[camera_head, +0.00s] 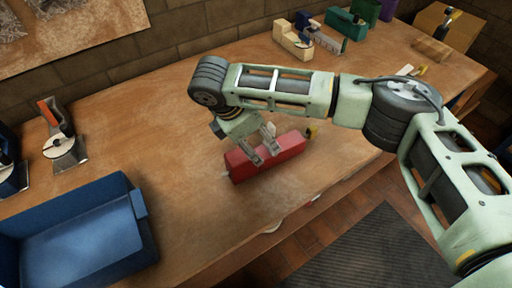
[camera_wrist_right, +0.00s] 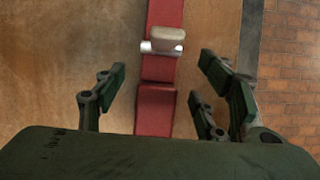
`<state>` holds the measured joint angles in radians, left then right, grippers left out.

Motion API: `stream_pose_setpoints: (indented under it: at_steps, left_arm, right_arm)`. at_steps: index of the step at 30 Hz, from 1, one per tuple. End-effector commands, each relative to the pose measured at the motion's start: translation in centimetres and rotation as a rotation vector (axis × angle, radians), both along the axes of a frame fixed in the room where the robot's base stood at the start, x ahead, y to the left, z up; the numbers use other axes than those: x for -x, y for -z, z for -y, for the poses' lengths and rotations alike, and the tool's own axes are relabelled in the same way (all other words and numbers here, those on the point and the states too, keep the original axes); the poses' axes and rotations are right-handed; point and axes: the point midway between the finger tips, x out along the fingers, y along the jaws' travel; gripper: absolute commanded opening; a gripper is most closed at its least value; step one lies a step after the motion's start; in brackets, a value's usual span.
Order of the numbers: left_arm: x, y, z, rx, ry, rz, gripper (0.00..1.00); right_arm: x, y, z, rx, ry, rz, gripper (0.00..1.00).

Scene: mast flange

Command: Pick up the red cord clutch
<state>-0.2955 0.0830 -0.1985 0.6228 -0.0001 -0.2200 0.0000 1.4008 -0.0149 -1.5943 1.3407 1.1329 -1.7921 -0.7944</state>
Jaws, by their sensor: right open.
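The red cord clutch (camera_head: 285,152) is a long red block lying on the wooden workbench near its front edge. In the right wrist view the red cord clutch (camera_wrist_right: 156,105) runs up the middle, with a pale knob and a silver band across it. My right gripper (camera_head: 262,146) is open right over the clutch, and its fingers hide part of the top. In the wrist view the right gripper's fingers (camera_wrist_right: 160,88) stand on both sides of the clutch, apart from it. My left gripper is not in view.
A blue open bin (camera_head: 148,222) stands at the left front. A tool with an orange handle (camera_head: 62,145) stands behind it. A cream device (camera_head: 290,40) and a green one (camera_head: 346,22) stand at the back. The bench between is clear.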

Motion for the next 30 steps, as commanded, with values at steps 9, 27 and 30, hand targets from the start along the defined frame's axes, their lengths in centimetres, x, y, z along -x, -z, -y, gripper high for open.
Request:
stream_pose_setpoints:
  at_steps: [9, 27, 30]
  left_arm:
    - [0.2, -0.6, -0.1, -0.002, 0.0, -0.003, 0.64]
    - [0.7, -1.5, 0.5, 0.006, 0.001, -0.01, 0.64]
    - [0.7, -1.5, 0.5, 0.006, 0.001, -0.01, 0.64]
  right_arm:
    - [-0.6, 2.7, 1.0, 0.001, 0.002, -0.002, 0.64]
    - [-1.4, 7.3, 2.4, 0.001, 0.001, 0.0, 0.64]
    - [-1.4, 7.3, 2.3, 0.001, 0.0, 0.0, 0.57]
